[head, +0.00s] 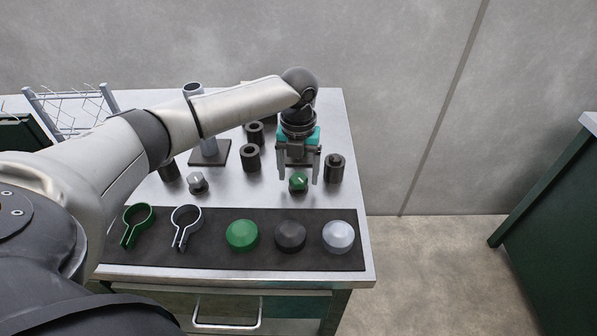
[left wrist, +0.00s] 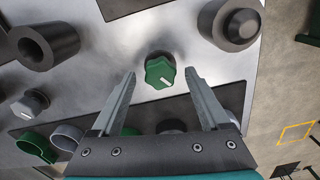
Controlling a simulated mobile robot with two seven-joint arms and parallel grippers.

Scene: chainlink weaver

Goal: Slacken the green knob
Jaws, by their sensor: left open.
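The green knob (head: 298,181) stands on the metal bench top and has a pale mark on its top. It also shows in the left wrist view (left wrist: 160,72), just beyond the fingertips and roughly midway between them. My left gripper (head: 298,180) is open, pointing down, with its fingers on either side of the knob in the head view; in the left wrist view the fingers (left wrist: 160,72) are apart and no contact shows. My right gripper is not in view.
A grey knob (head: 197,183) stands to the left. Black cylinders (head: 334,168) stand close by, one just right of my gripper. A dark mat (head: 205,257) in front holds green and grey clamps and several domed caps. The bench's right edge is near.

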